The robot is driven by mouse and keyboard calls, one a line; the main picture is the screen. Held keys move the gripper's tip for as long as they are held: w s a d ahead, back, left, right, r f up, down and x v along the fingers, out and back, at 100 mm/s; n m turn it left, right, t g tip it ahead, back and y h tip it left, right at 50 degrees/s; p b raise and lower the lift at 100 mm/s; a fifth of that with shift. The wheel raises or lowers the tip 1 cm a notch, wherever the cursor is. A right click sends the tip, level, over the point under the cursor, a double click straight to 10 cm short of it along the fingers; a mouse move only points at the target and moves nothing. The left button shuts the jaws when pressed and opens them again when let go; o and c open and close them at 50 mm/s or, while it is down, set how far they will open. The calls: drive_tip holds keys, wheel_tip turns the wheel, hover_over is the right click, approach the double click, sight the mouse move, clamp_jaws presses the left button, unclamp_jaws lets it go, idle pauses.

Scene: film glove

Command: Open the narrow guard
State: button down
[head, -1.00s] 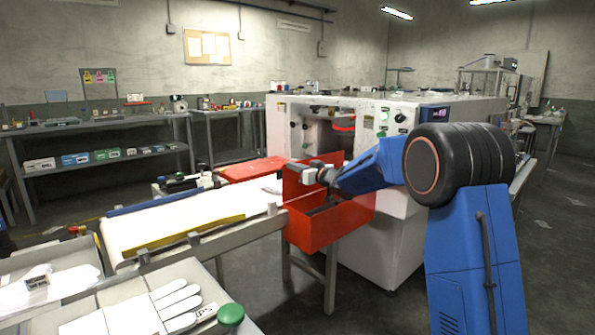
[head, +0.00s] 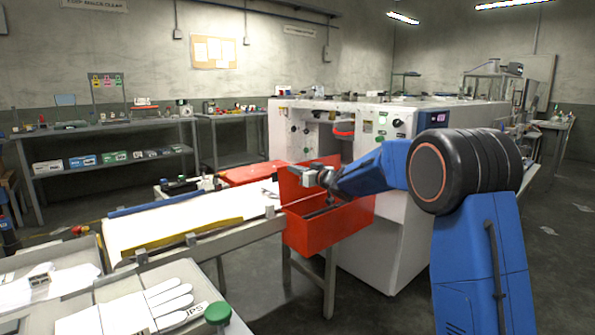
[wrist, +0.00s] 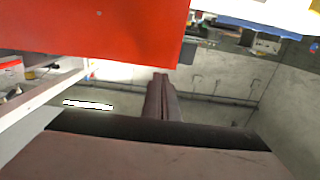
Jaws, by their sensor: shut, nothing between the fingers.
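A red guard (head: 325,230) is at the near end of the conveyor, beside the white machine. It looks like an open-topped red box with a raised red plate (head: 288,185) at its back. A second, flat red panel (head: 250,173) lies behind it to the left; I cannot tell for certain which is the narrow one. My gripper (head: 312,174) is above the box and in front of the raised plate; contact cannot be told. In the wrist view its fingers (wrist: 162,92) are shut and empty, with a red panel (wrist: 90,30) close above them.
The white machine (head: 385,215) stands right behind the red box. The conveyor (head: 180,222) runs to the left with a yellow strip on its near edge. A tray with white gloves (head: 150,305) and a green knob (head: 217,313) are at the front. Shelves line the back wall.

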drive_tip(key=s+d+m+g+h, duration=0.1)
drive_tip(key=s+d+m+h, duration=0.3)
drive_tip(key=s+d, duration=0.9)
drive_tip(key=s+d+m+h, duration=0.2)
drive_tip(key=s+d+h, duration=0.6)
drive_tip(key=s, duration=0.9)
drive_tip(key=s+f+g, duration=0.3)
drive_tip(key=s+f, duration=0.2)
drive_tip(key=s, duration=0.7)
drive_tip(key=s+f+g+y, duration=0.1)
drive_tip(key=s+f, duration=0.5)
drive_tip(key=s, duration=0.7)
drive_tip(key=s+f+m+g, duration=0.1)
drive_tip(key=s+f+g, duration=0.3)
drive_tip(key=s, duration=0.9)
wheel_tip(320, 180, down, 2)
drive_tip(key=shift+d+g+y, duration=0.3)
drive_tip(key=shift+d, duration=0.1)
